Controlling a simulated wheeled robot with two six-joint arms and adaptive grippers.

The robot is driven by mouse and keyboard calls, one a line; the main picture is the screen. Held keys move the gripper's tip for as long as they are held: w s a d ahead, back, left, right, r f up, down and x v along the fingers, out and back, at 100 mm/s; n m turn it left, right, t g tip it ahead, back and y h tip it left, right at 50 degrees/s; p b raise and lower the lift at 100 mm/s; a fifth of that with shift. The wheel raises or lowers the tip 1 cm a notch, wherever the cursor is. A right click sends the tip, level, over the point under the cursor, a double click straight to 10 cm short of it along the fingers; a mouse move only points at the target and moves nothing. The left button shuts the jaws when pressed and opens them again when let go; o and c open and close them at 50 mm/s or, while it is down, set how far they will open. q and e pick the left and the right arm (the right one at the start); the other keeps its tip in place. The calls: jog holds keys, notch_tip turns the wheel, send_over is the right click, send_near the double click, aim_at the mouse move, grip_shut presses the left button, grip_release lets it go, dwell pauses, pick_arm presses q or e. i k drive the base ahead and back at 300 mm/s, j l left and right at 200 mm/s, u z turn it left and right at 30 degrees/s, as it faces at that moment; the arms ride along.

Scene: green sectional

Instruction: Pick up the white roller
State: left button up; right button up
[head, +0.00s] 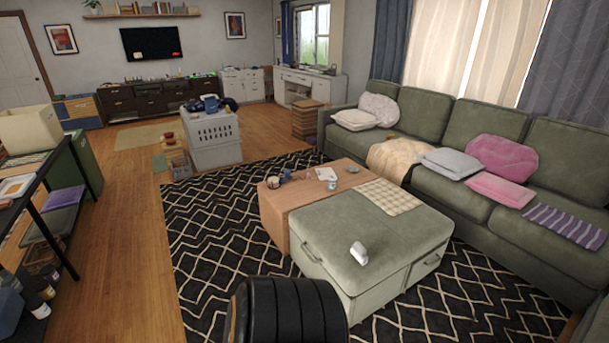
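A small white object (358,252), which looks like the white roller, lies on the green ottoman (335,243) near its front. Its surface around it is clear. It is too small in the picture to make out its details. Neither of my grippers shows in the head view.
A black ribbed, rounded object (287,312) stands in front of the ottoman at the bottom edge. The wooden table (274,214) behind the ottoman holds small items. The green sofa (455,205) lies to the right, a black shelf (62,168) to the left. The patterned rug (215,240) has open room.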

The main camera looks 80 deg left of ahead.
aim_at(357, 249)
jog(key=u, duration=2.05)
